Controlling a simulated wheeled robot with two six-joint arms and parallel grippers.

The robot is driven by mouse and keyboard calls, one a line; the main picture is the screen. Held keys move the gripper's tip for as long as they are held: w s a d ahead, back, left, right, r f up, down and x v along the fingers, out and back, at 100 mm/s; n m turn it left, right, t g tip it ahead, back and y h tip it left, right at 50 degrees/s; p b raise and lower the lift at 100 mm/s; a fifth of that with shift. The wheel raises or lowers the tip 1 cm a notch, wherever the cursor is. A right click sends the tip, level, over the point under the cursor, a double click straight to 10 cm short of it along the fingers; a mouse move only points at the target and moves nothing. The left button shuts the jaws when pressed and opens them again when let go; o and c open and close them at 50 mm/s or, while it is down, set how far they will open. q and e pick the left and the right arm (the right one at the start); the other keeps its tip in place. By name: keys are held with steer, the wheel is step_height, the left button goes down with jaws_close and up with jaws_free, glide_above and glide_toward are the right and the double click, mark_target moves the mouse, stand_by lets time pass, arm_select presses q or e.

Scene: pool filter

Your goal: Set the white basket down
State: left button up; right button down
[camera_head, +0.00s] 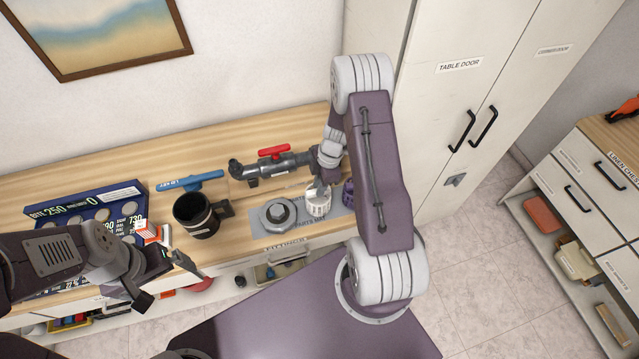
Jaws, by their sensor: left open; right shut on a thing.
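The white basket (318,203) is a small white slotted cup at the right end of the grey parts mat (341,211) on the wooden bench. My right gripper (318,187) reaches down from above and is shut on its upper part. The arm partly hides the grip, and I cannot tell whether the basket's bottom touches the mat. My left gripper (180,273) is open at the front left edge of the bench, apart from the basket.
A grey ring-shaped part (277,215) lies left of the basket. A black mug (197,216), a blue tool (189,180), a grey valve with a red handle (272,163) and a blue box (86,208) are farther left.

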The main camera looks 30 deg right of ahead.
steer(key=shift+w+a, duration=0.1)
steer(key=shift+w, duration=0.05)
steer(key=shift+f+b, duration=0.2)
steer(key=shift+b, duration=0.1)
steer(key=c, duration=1.3)
jaws_free()
